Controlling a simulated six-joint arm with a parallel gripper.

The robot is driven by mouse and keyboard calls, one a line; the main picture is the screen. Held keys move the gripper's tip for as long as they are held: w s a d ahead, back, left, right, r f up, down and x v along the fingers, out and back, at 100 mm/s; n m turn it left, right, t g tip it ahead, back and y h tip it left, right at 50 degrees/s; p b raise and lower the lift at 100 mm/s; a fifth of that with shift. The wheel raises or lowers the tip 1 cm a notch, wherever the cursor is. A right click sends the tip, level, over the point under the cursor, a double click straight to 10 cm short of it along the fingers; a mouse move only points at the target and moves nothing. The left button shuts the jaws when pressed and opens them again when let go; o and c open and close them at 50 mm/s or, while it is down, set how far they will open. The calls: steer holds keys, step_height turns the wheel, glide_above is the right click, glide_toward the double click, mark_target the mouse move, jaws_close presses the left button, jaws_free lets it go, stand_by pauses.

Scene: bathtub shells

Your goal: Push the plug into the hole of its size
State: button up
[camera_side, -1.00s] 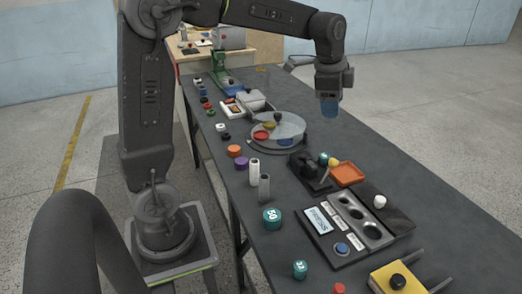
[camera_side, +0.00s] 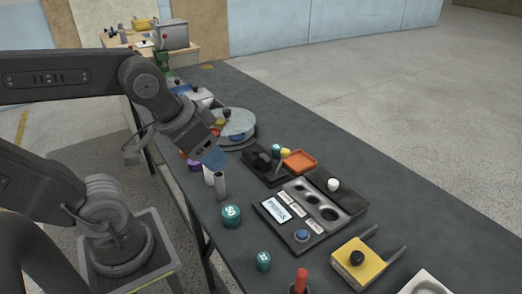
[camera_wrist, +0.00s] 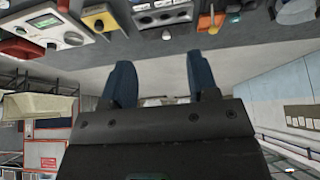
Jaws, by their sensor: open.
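Two teal round plugs stand on the dark table in the side view: a larger one marked 50 (camera_side: 231,215) and a smaller one, its mark hard to read (camera_side: 263,261). A dark panel (camera_side: 274,233) to their right carries a row of round holes of different sizes (camera_side: 311,198), small white labels and a blue round knob. My gripper (camera_side: 214,158) has blue fingers and is above the table, up and left of the panel, near two upright cylinders. In the wrist view my gripper (camera_wrist: 163,83) has its fingers apart with nothing between them.
Grey and white cylinders (camera_side: 219,186) stand under my gripper. An orange tray (camera_side: 299,161), a round turntable (camera_side: 238,122) and a yellow box with a black button (camera_side: 357,264) are nearby. A red post (camera_side: 300,281) is at the front.

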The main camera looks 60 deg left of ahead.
steer(key=shift+w, duration=0.1)
steer(key=w+a+r+m+g, duration=0.1)
steer(key=w+a+r+m, duration=0.25)
steer(key=w, duration=0.45)
steer(key=m+g, duration=0.5)
steer(key=m, duration=0.9)
glide_above(277, 146)
step_height(277, 146, down, 17)
steer(key=shift+m, duration=0.25)
steer(key=f, duration=0.8)
steer(key=shift+a+f, duration=0.15)
steer(key=shift+a, duration=0.1)
steer(key=shift+s+d+f, duration=0.1)
steer(key=shift+d+f, duration=0.05)
steer(key=shift+f, duration=1.35)
steer(key=shift+d+f, duration=0.15)
steer(key=shift+f, duration=1.3)
